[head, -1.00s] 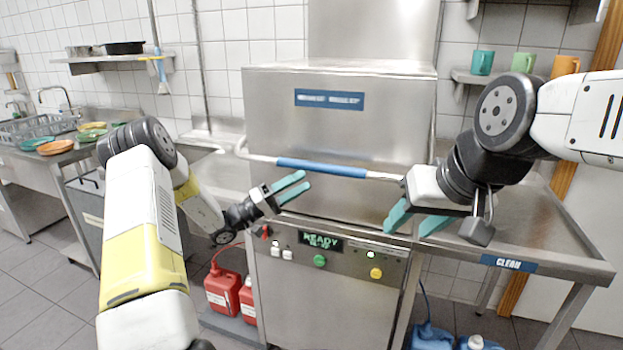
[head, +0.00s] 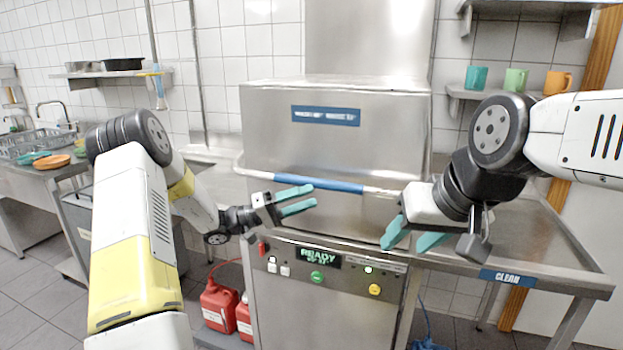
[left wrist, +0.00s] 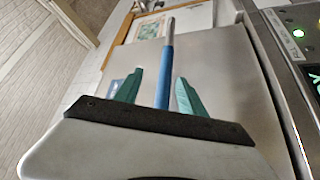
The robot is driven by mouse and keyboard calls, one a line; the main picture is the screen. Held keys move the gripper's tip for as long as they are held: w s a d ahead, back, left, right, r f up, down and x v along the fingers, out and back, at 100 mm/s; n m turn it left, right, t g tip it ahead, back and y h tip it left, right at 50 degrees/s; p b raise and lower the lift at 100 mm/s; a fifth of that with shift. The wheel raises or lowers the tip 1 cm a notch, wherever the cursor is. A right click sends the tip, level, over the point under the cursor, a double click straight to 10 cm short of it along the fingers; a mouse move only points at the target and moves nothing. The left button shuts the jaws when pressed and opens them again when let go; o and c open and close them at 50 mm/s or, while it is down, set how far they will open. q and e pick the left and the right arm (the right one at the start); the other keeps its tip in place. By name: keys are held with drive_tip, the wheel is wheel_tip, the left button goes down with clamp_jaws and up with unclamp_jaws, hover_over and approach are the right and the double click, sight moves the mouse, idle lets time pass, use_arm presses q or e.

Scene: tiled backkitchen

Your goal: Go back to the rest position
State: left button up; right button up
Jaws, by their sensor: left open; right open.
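My left gripper (head: 299,200) has teal fingers spread apart and holds nothing. It is in front of the dishwasher hood (head: 270,135), just below the blue handle bar (head: 320,184) in the head view. In the left wrist view its fingers (left wrist: 158,88) are apart, with the blue bar (left wrist: 165,75) showing between them and beyond; I cannot tell the gap to it. My right gripper (head: 412,240) has its teal fingers apart and empty, in front of the machine's right side near the clean-side table. The hood is down.
The control panel (head: 320,270) reads READY. The steel table marked CLEAN (head: 560,265) stands at right. Several mugs (head: 516,79) sit on the right shelf. Red canisters (head: 219,307) stand on the floor at left. Plates (head: 52,161) and a rack (head: 35,143) are at the far left.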

use_arm(q)
drive_tip(key=s+d+r+m+g+y, duration=0.1)
drive_tip(key=s+r+g+y, duration=0.15)
drive_tip(key=s, duration=0.35)
drive_tip(key=s+d+r+g+y, duration=0.1)
drive_tip(key=s+y, duration=0.2)
drive_tip(key=s, duration=0.2)
drive_tip(key=s+d+r+m+g+y, duration=0.1)
drive_tip(key=s+d+g+y, duration=0.15)
drive_tip(key=s, duration=0.35)
drive_tip(key=s+a+r+n+t+y, duration=0.1)
drive_tip(key=s+a+n+t+y, duration=0.1)
drive_tip(key=s+a+t+y, duration=0.2)
drive_tip(key=s+a+r+n+t+y, duration=0.1)
drive_tip(key=s+a+r+t+y, duration=0.1)
drive_tip(key=s+a+y, duration=0.4)
drive_tip(key=s+a+t, duration=0.1)
drive_tip(key=s+a, duration=0.1)
drive_tip(key=a, duration=0.2)
drive_tip(key=shift+s+a+r+n+t, duration=0.3)
drive_tip(key=shift+s+a+n+t, duration=0.05)
drive_tip(key=shift+s+n+t, duration=0.05)
drive_tip(key=shift+d, duration=0.1)
